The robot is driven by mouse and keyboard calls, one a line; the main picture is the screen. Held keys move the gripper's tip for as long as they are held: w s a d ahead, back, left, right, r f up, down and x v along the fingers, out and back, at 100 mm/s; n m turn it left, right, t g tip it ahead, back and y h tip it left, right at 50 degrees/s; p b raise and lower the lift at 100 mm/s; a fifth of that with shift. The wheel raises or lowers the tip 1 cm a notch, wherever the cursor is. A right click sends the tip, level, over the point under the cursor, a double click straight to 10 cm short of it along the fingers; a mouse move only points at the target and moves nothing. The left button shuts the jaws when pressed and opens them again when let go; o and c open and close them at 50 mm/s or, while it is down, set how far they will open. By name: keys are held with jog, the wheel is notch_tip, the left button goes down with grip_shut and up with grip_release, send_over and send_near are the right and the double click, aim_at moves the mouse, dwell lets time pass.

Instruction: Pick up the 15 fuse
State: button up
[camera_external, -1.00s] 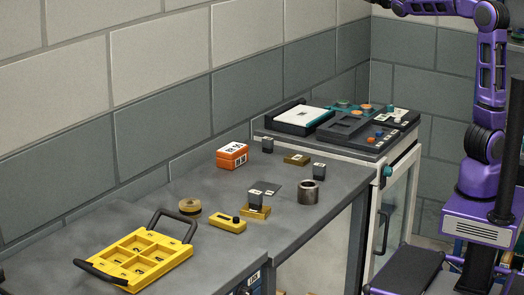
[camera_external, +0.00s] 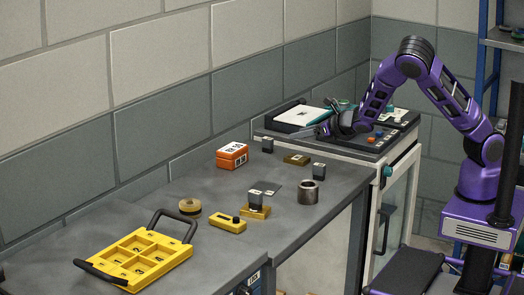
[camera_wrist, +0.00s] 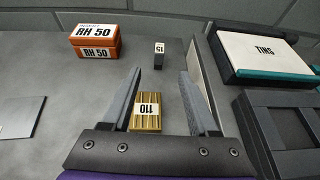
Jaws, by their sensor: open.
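The 15 fuse is a small dark block with a white label reading 15 (camera_wrist: 159,55). In the wrist view it stands on the grey bench beyond my fingertips. In the external view it is the dark block near the wall (camera_external: 267,146). My gripper (camera_wrist: 160,76) is open and empty, with a finger to either side of the view's middle. A brass block labelled 110 (camera_wrist: 146,112) shows between the fingers, lower on the bench. In the external view my gripper (camera_external: 324,131) hangs above the cabinet's front-left area, right of the fuse.
An orange box marked RH 50 (camera_wrist: 95,42) is left of the fuse. A TINS tray (camera_wrist: 265,55) is to the right.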

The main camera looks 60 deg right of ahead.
aim_at(263, 142)
jog(key=x, duration=1.7)
jog(key=shift+f+b, duration=0.2)
jog(key=shift+b, duration=0.1)
grip_shut()
